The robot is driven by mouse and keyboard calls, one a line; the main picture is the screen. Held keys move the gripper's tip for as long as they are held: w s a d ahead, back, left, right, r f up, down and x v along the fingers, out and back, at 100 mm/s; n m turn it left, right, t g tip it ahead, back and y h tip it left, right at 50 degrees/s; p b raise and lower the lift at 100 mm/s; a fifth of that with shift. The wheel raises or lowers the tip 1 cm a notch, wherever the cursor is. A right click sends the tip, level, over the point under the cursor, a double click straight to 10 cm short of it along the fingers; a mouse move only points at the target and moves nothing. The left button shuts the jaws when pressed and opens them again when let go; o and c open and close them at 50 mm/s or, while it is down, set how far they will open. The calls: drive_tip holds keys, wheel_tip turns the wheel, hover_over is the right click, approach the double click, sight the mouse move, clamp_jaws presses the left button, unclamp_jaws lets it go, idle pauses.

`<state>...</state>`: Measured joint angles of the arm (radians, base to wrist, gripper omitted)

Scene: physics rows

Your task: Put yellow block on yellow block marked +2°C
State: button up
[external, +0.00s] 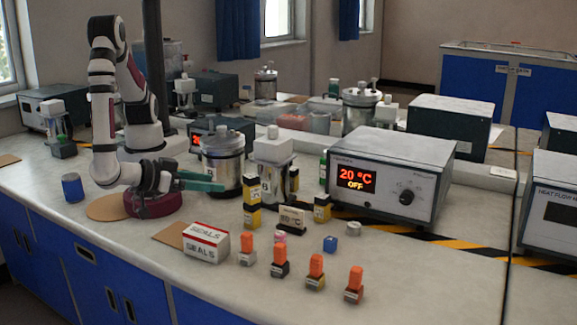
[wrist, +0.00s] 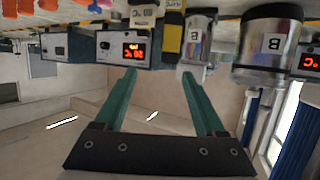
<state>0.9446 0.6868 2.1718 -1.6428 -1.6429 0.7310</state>
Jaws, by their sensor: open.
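Yellow-and-black blocks stand on the bench in the external view. One yellow block (external: 252,219) stands left of a small labelled block (external: 292,219), with another yellow block (external: 251,191) above it, apparently stacked. A further yellow block (external: 322,209) stands to the right. I cannot read which is marked +2°C. In the upside-down wrist view, a yellow-and-black block (wrist: 171,36) shows at the top, beyond the fingertips. My gripper (external: 207,181) has green fingers, held level left of the blocks near the metal pots. In the wrist view, my gripper (wrist: 158,76) is open and empty.
A metal pot (external: 223,163) stands close behind my gripper, and a second pot (external: 272,178) stands behind the blocks. The heater unit (external: 388,178) reads 20 °C OFF. A SEALS box (external: 206,243) and several orange-topped bottles (external: 316,270) stand in front.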

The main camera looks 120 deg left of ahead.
drive_tip(key=w+d+r+m+t+h, duration=0.2)
drive_tip(key=w+d+r+m+h, duration=0.15)
drive_tip(key=w+h, duration=0.3)
drive_tip(key=w+d+r+m+t+h, duration=0.2)
drive_tip(key=w+d+m+h, duration=0.3)
drive_tip(key=w+h, duration=0.15)
drive_tip(key=s+a+r+m+g, duration=0.1)
drive_tip(key=s+a+m+g, duration=0.2)
drive_tip(key=s+a, duration=0.3)
drive_tip(key=s+a+m+g+y, duration=0.1)
drive_tip(key=s+a+m+g, duration=0.2)
drive_tip(key=s, duration=0.9)
drive_tip(key=s+a+r+m+g+y, duration=0.1)
drive_tip(key=s+a+m+g, duration=0.3)
drive_tip(key=s+a, duration=0.5)
drive_tip(key=shift+s+a+r, duration=0.3)
drive_tip(key=shift+s+a, duration=0.1)
drive_tip(key=shift+s, duration=0.15)
